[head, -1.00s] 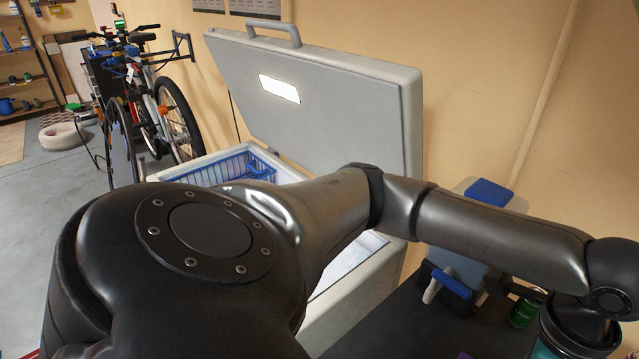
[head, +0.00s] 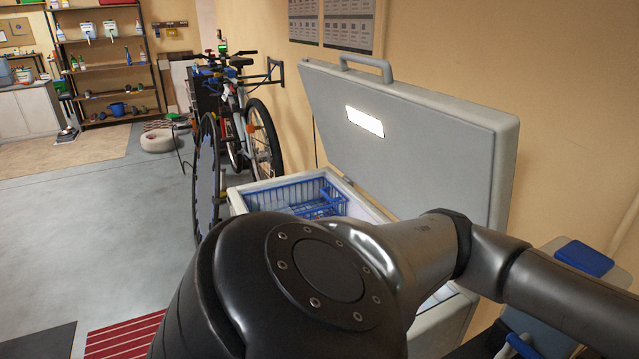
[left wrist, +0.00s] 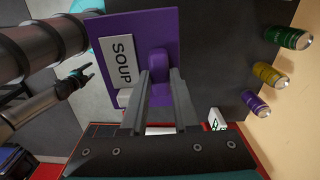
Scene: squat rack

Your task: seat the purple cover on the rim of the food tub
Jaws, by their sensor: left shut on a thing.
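The purple cover (left wrist: 135,28) is a flat square plate in the left wrist view, with a white SOUP label (left wrist: 117,62) on its left part and a purple knob (left wrist: 158,62). My left gripper (left wrist: 159,78) is shut on the knob, and its two fingers reach up to it from below in the picture. The food tub cannot be made out in either view now. A dark arm with a claw-like end (left wrist: 76,76), seemingly my right gripper, shows left of the cover. Its jaws are too small to read. In the head view only my left arm shows, without its gripper.
Three cans, green (left wrist: 287,38), yellow (left wrist: 266,75) and purple (left wrist: 254,102), stand right of the cover near the wall. In the head view an open chest freezer (head: 415,130) holds a blue basket (head: 300,193).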

